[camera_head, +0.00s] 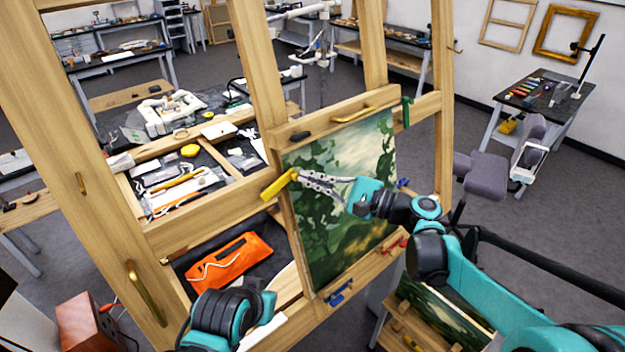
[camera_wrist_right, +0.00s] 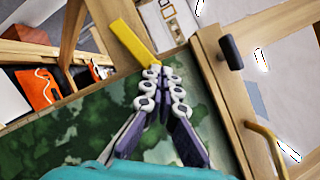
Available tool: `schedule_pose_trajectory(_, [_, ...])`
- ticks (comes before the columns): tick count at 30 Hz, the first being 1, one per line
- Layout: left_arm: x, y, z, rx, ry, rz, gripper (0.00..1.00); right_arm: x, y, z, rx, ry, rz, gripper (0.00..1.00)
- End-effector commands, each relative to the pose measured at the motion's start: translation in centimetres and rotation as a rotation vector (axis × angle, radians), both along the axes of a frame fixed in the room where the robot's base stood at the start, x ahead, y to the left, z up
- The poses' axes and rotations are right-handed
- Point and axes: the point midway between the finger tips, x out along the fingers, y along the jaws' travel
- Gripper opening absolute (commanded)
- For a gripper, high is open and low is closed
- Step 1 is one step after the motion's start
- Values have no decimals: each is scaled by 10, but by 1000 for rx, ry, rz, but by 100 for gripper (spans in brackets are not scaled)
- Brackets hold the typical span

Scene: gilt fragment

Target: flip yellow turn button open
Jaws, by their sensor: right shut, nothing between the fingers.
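The yellow turn button (camera_head: 278,185) sits on the wooden frame at the left edge of the green landscape painting (camera_head: 335,215). It points obliquely across the frame edge. In the right wrist view the yellow turn button (camera_wrist_right: 132,42) lies just beyond my fingertips. My right gripper (camera_head: 298,178) reaches in from the right across the painting. Its fingers are shut with nothing between them, and the tips are at or very near the button's right end; I cannot tell whether they touch. My left gripper is not in view.
Other turn buttons sit around the painting: green (camera_head: 407,112), black (camera_head: 300,136), red (camera_head: 393,247) and blue (camera_head: 338,294). A brass handle (camera_head: 353,113) is on the top rail. An orange pouch (camera_head: 228,262) lies behind the wooden frame at lower left.

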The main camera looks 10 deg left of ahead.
Motion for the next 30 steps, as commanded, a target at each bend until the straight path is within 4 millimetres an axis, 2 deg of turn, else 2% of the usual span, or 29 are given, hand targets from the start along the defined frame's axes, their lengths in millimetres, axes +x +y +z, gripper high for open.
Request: schedule_pose_trajectory(30, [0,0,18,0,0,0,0,-1,8,20,-145,-185,68,0])
